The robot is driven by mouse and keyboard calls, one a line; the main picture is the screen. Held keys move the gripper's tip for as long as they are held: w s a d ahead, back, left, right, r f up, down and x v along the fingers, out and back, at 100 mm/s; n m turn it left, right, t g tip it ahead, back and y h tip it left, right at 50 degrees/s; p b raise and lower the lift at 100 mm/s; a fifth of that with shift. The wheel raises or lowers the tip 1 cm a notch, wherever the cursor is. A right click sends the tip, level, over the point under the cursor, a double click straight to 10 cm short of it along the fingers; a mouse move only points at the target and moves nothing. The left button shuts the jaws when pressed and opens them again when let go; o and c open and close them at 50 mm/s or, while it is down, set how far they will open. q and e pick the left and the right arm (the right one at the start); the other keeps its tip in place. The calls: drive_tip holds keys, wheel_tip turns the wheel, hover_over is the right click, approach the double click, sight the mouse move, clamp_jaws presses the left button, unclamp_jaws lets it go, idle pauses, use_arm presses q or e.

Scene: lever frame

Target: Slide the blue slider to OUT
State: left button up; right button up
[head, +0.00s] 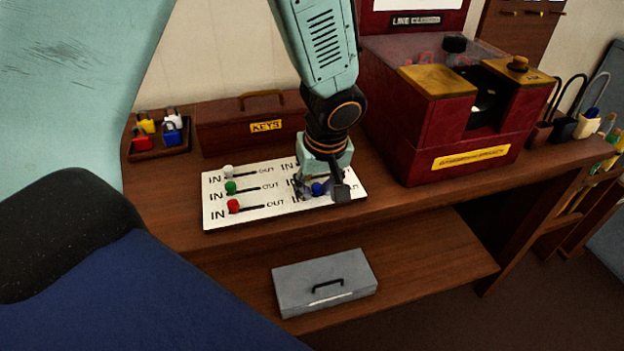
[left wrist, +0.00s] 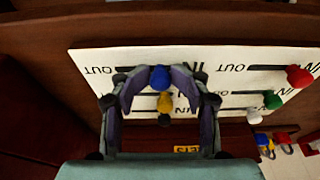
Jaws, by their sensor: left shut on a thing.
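The blue slider (head: 318,188) is a round blue knob in the front row of the right column on the white slider board (head: 215,216). In the left wrist view the blue knob (left wrist: 160,77) sits near the IN end of its slot, with OUT at the slot's far end. My left gripper (head: 323,190) reaches down from above, its fingers on either side of the knob and shut on it. In the left wrist view the gripper (left wrist: 160,84) frames the knob between its fingertips. The gripper hides part of the right column in the head view. My right gripper is not in view.
White (head: 228,171), green (head: 231,187) and red (head: 233,206) knobs stand at IN in the left column. A yellow knob (left wrist: 165,102) is beside the blue one. A KEYS box (head: 225,130) stands behind, a red machine (head: 400,140) to the right, a padlock tray (head: 160,150) left.

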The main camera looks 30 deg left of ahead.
use_arm(q)
drive_tip(key=shift+w+d+f+p, duration=0.1)
drive_tip(key=shift+w+d+p, duration=0.35)
drive_tip(key=shift+w, duration=0.05)
drive_tip(key=shift+w+d+p, duration=0.2)
drive_tip(key=shift+w+p, duration=0.1)
drive_tip(key=shift+p, duration=0.1)
drive_tip(key=shift+w+d+p, duration=0.6)
drive_tip(key=shift+w+p, duration=0.1)
drive_tip(key=shift+p, duration=0.15)
drive_tip(key=o, duration=0.3)
drive_tip(key=shift+w, duration=0.1)
